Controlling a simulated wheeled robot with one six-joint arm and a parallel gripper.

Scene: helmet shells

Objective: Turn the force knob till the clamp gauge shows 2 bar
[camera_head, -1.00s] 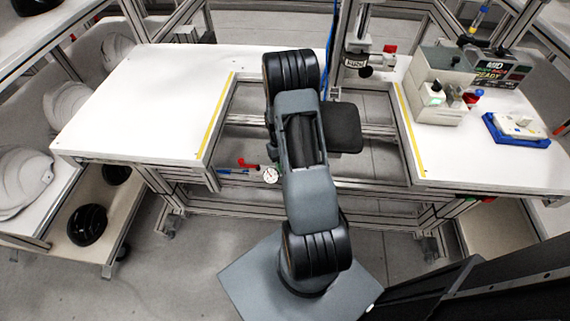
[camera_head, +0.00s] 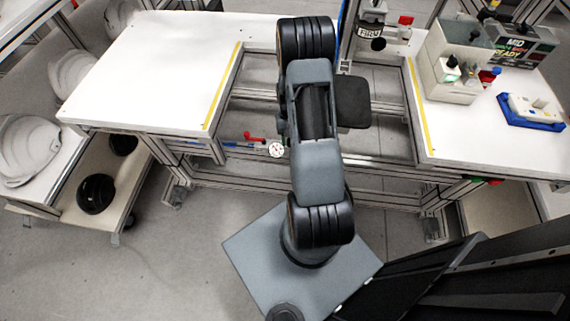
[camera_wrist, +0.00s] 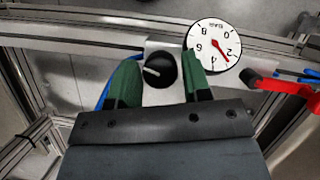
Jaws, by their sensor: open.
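The force knob (camera_wrist: 161,69) is black and round with a white pointer line, on a light bracket in the wrist view. The clamp gauge (camera_wrist: 213,46) is a white dial just right of it; its red needle points between the 2 and the 4. The gauge also shows small in the head view (camera_head: 276,150), where its needle is too small to read. My gripper (camera_wrist: 160,63) has two green fingers, open, one on each side of the knob. I see a gap at the left finger; contact at the right is unclear. My arm hides the gripper in the head view.
A red lever (camera_wrist: 284,86) sits right of the gauge in the wrist view. Blue tubing (camera_wrist: 105,92) passes near the left finger. White table tops (camera_head: 150,80) flank the frame, with a beige box (camera_head: 455,65) on the right one.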

